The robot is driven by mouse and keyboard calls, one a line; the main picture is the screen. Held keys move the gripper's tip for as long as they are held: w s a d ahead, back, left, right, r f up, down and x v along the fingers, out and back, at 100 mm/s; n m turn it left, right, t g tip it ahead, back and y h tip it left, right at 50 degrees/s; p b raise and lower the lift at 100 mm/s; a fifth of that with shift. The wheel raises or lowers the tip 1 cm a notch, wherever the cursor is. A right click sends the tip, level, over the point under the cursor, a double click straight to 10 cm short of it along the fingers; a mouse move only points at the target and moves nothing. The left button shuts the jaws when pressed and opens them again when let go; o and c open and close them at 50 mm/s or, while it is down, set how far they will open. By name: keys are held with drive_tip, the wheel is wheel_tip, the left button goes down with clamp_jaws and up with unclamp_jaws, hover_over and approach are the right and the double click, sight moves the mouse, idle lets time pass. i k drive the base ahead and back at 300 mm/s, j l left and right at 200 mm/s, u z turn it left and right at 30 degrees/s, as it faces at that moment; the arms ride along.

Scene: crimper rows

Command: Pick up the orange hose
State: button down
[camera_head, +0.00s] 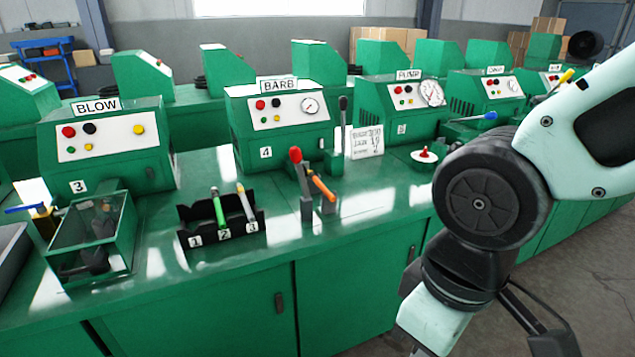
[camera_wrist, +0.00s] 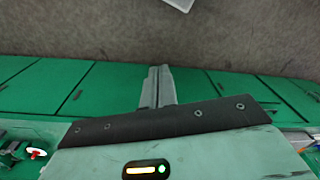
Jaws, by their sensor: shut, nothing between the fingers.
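The orange hose (camera_head: 323,188) is a short orange piece slanting at a small upright fixture (camera_head: 306,205) on the green bench, in front of the machine labelled BARB (camera_head: 278,120). A red-knobbed lever stands beside it. How the fixture holds the hose is too small to tell. My gripper (camera_wrist: 160,72) is shut and empty in the wrist view, with cabinet fronts and floor behind it. In the head view my arm comes down at the right, in front of the bench, well apart from the hose; the fingertips are not seen there. The wrist view does not show the hose.
A black rack (camera_head: 222,226) numbered 1 to 3 holds a green hose (camera_head: 219,207) and a pale hose (camera_head: 245,204). A clear-sided box (camera_head: 95,240) stands at left. A red-knobbed dish (camera_head: 425,156) and a sign (camera_head: 367,141) stand right of the hose. The bench front is clear.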

sight(312, 175)
drive_tip(key=i+l+u, duration=0.2)
drive_tip(key=i, duration=0.35)
drive_tip(key=i+l+u, duration=0.2)
drive_tip(key=i, duration=0.3)
drive_tip(key=i+l+u, duration=0.2)
drive_tip(key=i+l, duration=0.15)
drive_tip(key=i, duration=0.15)
